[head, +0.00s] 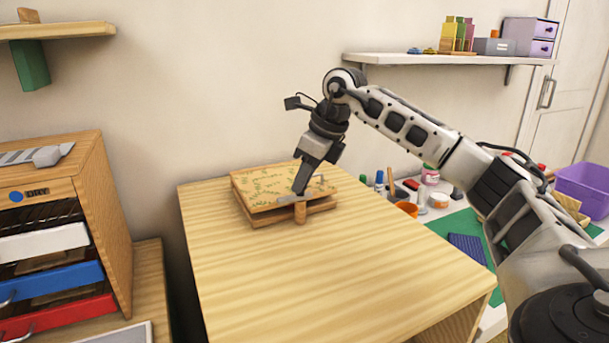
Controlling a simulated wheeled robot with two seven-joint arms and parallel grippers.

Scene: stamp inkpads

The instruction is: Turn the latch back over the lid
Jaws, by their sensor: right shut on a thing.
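A flat square wooden box with a green-patterned lid (262,187) lies near the back of the wooden cabinet top. Its lid looks closed or nearly closed over the base (262,220). A small grey metal latch (288,198) sits at the front edge of the lid, above a short wooden post (300,213). My right gripper (299,190) points down at the latch from above and is shut on it. The fingertips partly hide the latch, so its exact angle is hard to tell. My left gripper is out of view.
The cabinet top (290,280) is clear in front of the box. To its right, a white table holds an orange cup (407,208), jars, bottles and a green mat (455,228). A drawer unit (60,225) stands at the left. Shelves hang on the wall above.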

